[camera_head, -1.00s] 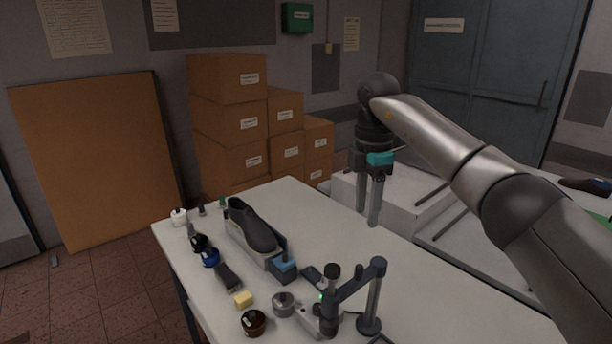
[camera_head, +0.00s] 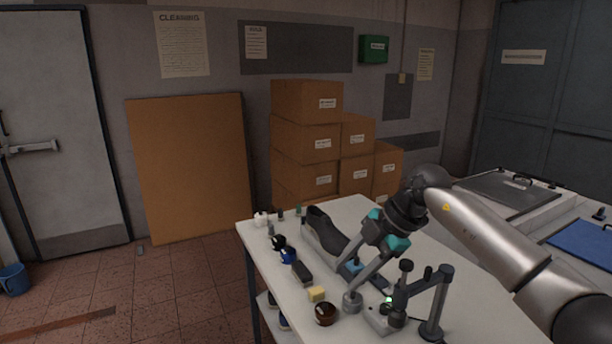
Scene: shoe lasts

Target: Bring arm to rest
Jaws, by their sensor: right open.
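My right arm (camera_head: 495,233) comes in from the right and reaches over the white worktable (camera_head: 440,290). My right gripper (camera_head: 349,284) is open, tilted down and to the left, with nothing seen between its fingers. I cannot tell whether either touches. My left gripper is out of view.
A dark stand with a post (camera_head: 436,303) is right of the gripper. Stacked cartons (camera_head: 305,140) stand behind; floor at left is mostly clear.

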